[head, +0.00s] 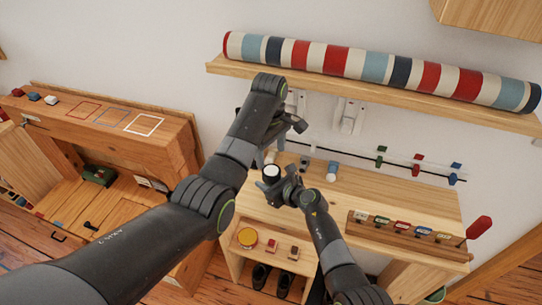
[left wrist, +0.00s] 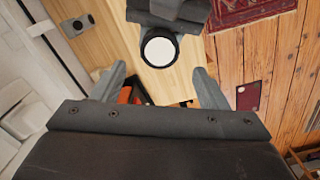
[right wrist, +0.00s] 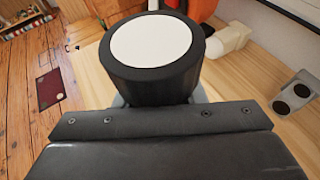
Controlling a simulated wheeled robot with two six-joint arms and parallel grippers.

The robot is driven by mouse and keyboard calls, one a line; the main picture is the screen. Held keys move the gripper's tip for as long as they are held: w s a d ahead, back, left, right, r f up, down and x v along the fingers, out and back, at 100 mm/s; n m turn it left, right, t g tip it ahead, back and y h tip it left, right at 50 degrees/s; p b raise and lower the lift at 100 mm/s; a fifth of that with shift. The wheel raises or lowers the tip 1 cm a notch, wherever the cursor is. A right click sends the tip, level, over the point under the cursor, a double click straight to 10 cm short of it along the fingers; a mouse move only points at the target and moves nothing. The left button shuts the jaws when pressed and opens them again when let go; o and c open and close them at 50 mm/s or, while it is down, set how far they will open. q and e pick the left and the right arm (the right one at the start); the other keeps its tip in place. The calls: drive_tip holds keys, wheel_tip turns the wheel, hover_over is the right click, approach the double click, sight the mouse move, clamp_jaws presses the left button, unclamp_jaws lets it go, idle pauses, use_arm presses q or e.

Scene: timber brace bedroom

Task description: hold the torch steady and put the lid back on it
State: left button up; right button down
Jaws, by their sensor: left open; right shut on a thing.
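The torch (head: 271,171) shows as a black cylinder with a round white end facing up, above the bench. My right gripper (head: 280,181) is shut on its side; in the right wrist view the torch (right wrist: 150,77) fills the space between the fingers. My left gripper (head: 271,151) is open and empty, just above and behind the torch in the head view. In the left wrist view the torch (left wrist: 159,48) lies beyond the open fingertips (left wrist: 161,76). An orange-red and black item (left wrist: 130,93) is partly hidden below them. I cannot make out the lid for certain.
A rack of coloured tags (head: 400,228) is at the right. A wall shelf (head: 400,100) with a striped roll overhangs behind. The bench's right half has free room.

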sight(271, 171)
idle(0.3)
use_arm(q)
drive_tip(key=shift+s+d+f, duration=0.1)
drive_tip(key=shift+f, duration=3.85)
drive_tip(key=c, duration=1)
drive_tip(key=m, duration=0.6)
drive_tip(key=shift+m, duration=0.3)
drive_tip(key=o, duration=1.1)
